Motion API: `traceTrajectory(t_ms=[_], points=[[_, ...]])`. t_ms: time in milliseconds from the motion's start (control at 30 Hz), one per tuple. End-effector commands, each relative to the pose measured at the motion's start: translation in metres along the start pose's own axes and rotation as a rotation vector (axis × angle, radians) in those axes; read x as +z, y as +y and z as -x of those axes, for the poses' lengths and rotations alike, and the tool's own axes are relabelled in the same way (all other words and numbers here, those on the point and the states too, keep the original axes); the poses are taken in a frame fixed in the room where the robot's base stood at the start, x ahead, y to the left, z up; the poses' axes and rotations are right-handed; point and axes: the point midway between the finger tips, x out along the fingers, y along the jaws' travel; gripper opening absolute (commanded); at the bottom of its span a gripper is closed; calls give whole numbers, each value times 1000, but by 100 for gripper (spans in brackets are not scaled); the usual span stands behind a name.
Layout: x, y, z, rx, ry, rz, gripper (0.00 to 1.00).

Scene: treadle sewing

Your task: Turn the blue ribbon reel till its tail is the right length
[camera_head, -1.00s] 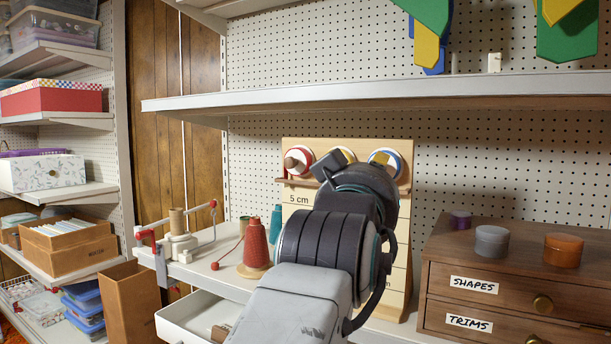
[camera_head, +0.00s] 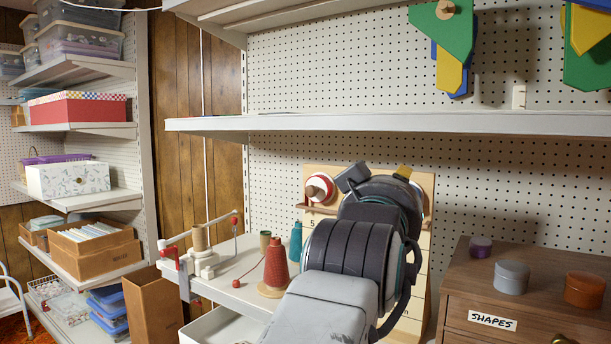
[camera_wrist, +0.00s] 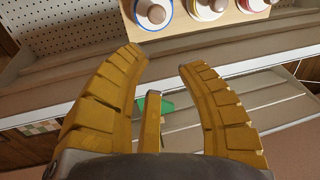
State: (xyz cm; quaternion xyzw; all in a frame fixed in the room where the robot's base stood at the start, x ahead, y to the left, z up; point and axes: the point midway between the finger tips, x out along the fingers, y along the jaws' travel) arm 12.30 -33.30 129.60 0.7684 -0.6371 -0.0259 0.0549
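Three reels sit in a row on an upright wooden board (camera_head: 424,215). The red-rimmed reel (camera_head: 320,187) is at the left; my arm hides the other two in the head view. One yellow finger part (camera_head: 403,172) shows in the head view. The blue ribbon's tail is not visible.
A red thread cone (camera_head: 277,266) and a teal spool (camera_head: 296,241) stand on the shelf left of my arm, beside a winder (camera_head: 200,262). A wooden drawer box (camera_head: 455,290) with small tins stands at the right. A long shelf (camera_head: 400,122) runs above.

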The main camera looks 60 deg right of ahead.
Motion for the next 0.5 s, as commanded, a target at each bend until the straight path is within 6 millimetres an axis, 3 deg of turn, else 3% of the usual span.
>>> traceTrajectory(t_ms=[33,133,367,500], points=[[-10,1,-6,-5,-34,0,34],[-1,0,-16,-11,-85,1,34],[49,-6,-31,-25,-130,113,34],[48,-6,-32,-19,-72,228,34]])
